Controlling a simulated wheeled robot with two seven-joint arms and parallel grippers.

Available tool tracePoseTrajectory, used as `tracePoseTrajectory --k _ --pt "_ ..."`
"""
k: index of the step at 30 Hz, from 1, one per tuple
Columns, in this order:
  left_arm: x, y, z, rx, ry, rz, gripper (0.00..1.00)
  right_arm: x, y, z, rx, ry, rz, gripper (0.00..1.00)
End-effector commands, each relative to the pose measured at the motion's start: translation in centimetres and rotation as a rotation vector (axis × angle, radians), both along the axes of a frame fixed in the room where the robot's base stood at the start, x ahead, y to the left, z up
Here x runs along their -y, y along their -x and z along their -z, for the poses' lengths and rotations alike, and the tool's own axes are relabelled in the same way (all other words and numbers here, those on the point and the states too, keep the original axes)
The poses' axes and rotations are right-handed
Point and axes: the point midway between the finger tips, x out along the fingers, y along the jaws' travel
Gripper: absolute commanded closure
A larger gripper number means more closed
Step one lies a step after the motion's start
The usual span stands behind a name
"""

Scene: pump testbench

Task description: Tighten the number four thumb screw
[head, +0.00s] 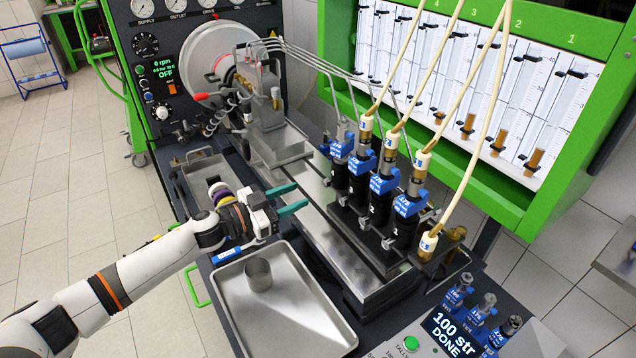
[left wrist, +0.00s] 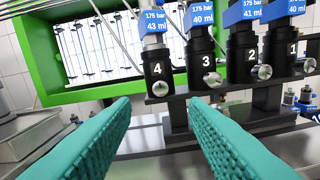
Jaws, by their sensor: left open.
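The number four thumb screw (left wrist: 160,89) is a round silver knob low on the front of the black holder marked 4 (left wrist: 156,68). Its injector carries a blue label reading 175 bar, 43 ml. My left gripper (head: 299,196) is open and empty, its teal jaws pointing at the injector row from the left. In the left wrist view its jaws (left wrist: 162,105) lie either side of the knob's line of sight, with the knob beyond the tips and apart from them. I cannot make out this knob clearly in the head view. My right gripper is out of view.
Knobs for holders 3 (left wrist: 208,79), 2 (left wrist: 264,72) and 1 (left wrist: 309,65) sit alongside. A metal tray (head: 285,310) with a small cup (head: 258,274) lies below my left gripper. Cream hoses (head: 470,160) rise from the injectors to the green-framed gauge panel (head: 540,215).

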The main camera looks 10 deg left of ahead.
Motion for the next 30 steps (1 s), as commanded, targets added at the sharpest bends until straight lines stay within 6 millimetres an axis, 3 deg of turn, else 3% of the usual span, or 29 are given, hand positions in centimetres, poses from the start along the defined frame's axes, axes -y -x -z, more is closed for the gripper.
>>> tracePoseTrajectory --k 4,10,23,30 --pt "2.3 -2.2 -0.3 0.001 0.003 0.000 0.59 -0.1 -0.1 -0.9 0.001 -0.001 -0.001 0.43" --pt "4.2 -4.1 -0.2 0.002 0.000 -0.001 0.59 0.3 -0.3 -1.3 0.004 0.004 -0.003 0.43" --pt "4.9 -4.7 0.0 0.000 -0.001 -0.001 0.59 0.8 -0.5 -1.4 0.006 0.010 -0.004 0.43" --pt "4.9 -4.7 0.0 0.001 -0.001 -0.001 0.99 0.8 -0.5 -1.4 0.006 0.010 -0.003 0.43"
